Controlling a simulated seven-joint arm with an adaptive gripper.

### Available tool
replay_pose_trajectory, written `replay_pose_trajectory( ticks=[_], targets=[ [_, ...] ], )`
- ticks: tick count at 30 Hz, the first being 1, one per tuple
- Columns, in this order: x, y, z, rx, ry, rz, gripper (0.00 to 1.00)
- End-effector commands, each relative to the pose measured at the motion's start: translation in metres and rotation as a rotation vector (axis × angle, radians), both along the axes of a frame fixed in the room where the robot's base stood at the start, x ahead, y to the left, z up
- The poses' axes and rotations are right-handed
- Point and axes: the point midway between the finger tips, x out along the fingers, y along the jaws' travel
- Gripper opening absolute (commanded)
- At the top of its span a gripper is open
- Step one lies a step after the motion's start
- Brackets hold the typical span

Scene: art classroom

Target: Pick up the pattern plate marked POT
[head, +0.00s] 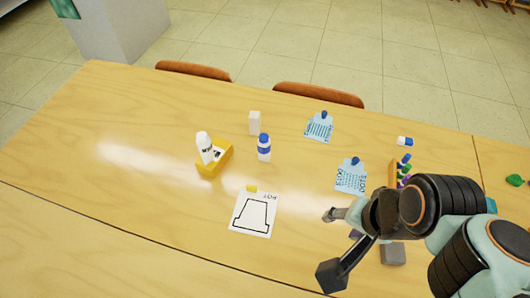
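The pattern plate marked POT (254,214) lies flat on the wooden table near the middle of the head view. It is white with a black pot outline, and a small yellow tab (251,188) is at its far edge. The POT lettering reads upside down. My gripper (329,246) is to the right of the plate, apart from it. Its two dark fingers are spread, with nothing seen between them. Its height above the table is hard to tell.
A yellow holder (214,164) with a white bottle (204,146), a blue-capped bottle (264,150) and a white block (255,122) stand beyond the plate. Two blue-printed plates (319,127) (351,177) lie to the right. A grey block (393,254) is near my arm. The table left of the plate is clear.

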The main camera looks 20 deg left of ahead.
Motion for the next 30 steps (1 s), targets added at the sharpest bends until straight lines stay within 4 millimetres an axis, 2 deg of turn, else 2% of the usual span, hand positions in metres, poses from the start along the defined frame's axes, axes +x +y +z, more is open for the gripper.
replay_pose_trajectory(
  ticks=[3, 5, 10, 14, 18, 23, 27, 30],
  targets=[
    [0.042, 0.028, 0.012, 0.128, -0.029, -0.122, 0.39],
    [0.06, 0.041, 0.012, 0.191, -0.016, -0.173, 0.39],
    [0.11, 0.076, -0.001, 0.378, 0.09, -0.316, 0.39],
    [0.147, 0.101, -0.029, 0.542, 0.248, -0.443, 0.39],
    [0.179, 0.122, -0.076, 0.715, 0.463, -0.58, 0.39],
    [0.193, 0.133, -0.141, 0.871, 0.703, -0.701, 0.39],
    [0.182, 0.135, -0.197, 0.944, 0.878, -0.776, 0.39],
    [0.168, 0.135, -0.228, 0.963, 0.97, -0.832, 0.39]
  ],
)
